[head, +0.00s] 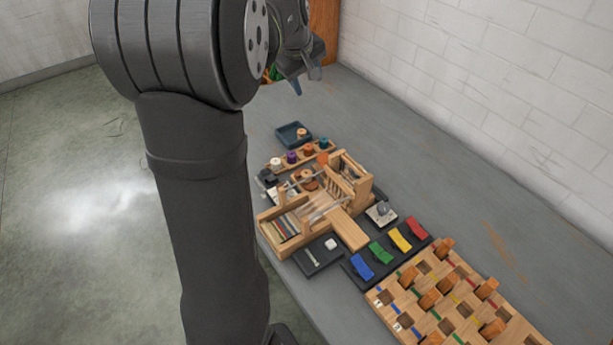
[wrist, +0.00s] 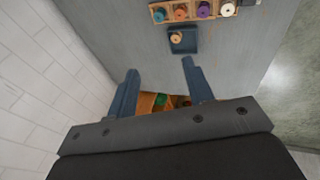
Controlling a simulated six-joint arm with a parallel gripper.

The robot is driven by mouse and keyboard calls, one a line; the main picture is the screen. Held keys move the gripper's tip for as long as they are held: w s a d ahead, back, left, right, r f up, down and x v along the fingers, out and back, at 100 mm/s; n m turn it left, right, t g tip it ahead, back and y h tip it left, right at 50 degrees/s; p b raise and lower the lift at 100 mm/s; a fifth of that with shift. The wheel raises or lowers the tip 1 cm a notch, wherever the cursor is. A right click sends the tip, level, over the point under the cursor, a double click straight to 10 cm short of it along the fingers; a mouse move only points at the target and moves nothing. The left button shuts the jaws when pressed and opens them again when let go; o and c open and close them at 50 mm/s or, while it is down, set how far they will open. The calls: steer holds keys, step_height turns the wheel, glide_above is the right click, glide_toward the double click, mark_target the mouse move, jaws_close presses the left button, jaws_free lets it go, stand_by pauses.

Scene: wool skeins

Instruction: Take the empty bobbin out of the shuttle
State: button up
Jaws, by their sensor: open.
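My gripper (wrist: 159,76) is open and empty, its two blue fingers wide apart. In the head view my gripper (head: 298,86) hangs above the far end of the table, partly hidden by my arm. A dark blue tray (wrist: 171,48) holds a small orange-tan bobbin (wrist: 176,37), ahead of the fingertips; the tray also shows in the head view (head: 284,136). Several shuttle-like coloured pieces lie on a dark mat, among them a blue one (head: 362,266) and a red one (head: 416,227). I cannot tell which thing is the shuttle with the empty bobbin.
A wooden rack (head: 270,169) of coloured spools stands beside a wooden loom (head: 289,246). A pegged wooden board (head: 412,327) fills the near end. In the wrist view an orange container (wrist: 147,102) with green stuff sits beyond the gripper's base. A brick wall borders the table.

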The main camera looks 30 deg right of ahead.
steer(key=shift+c, duration=0.9)
steer(key=m, duration=1.4)
glide_toward(306, 173)
steer(key=shift+g, duration=0.4)
steer(key=x, duration=0.8)
steer(key=shift+w+d+f, duration=0.1)
steer(key=shift+w+f, duration=0.1)
steer(key=shift+w, duration=0.15)
steer(key=c, duration=0.6)
